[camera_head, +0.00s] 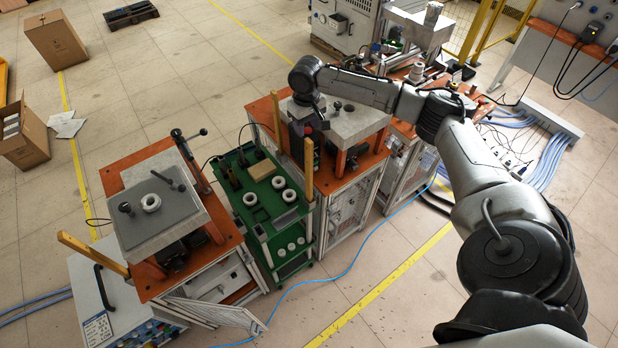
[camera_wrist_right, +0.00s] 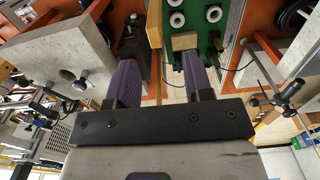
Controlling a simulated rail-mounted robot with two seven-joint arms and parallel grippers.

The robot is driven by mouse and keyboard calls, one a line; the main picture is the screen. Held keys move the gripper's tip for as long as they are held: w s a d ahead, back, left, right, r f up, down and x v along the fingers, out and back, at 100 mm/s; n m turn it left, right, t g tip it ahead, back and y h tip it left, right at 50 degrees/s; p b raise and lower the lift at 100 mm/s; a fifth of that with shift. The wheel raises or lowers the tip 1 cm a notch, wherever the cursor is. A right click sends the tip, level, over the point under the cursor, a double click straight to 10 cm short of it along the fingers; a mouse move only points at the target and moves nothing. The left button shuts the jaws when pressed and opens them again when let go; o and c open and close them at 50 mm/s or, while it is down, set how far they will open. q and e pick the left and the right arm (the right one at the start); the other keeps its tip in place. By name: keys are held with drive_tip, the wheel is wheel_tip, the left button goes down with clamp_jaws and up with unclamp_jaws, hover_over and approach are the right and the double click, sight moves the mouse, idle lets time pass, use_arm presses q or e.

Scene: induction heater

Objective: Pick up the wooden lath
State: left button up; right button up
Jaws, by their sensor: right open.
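One lath (camera_head: 308,168) stands at the right edge of the green cart, just below my right gripper (camera_head: 308,128). Another lath (camera_head: 277,120) stands a little behind and to the left, and a third lath (camera_head: 92,252) is at the front left. In the right wrist view, my right gripper (camera_wrist_right: 160,62) is open, with a lath (camera_wrist_right: 155,30) showing between its two dark fingers. I cannot tell whether either finger touches it. My left gripper is not in view.
The green cart (camera_head: 263,225) carries white rings and a small wooden block (camera_head: 262,169). Orange-topped workstations with grey metal plates (camera_head: 190,222) stand close on both sides.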

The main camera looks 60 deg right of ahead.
sight(308, 146)
wheel_tip(308, 146, down, 5)
drive_tip(key=shift+r+p, duration=0.1)
drive_tip(key=shift+p, duration=0.2)
drive_tip(key=shift+d+f, duration=0.1)
drive_tip(key=shift+f, duration=0.3)
drive_tip(key=f, duration=0.1)
drive_tip(key=f+p, duration=0.1)
drive_tip(key=f, duration=0.1)
drive_tip(key=shift+d+f, duration=0.15)
drive_tip(key=shift+d, duration=0.15)
drive_tip(key=shift+f+p, duration=0.35)
drive_tip(key=shift+f, duration=0.3)
drive_tip(key=c, duration=0.7)
clamp_jaws()
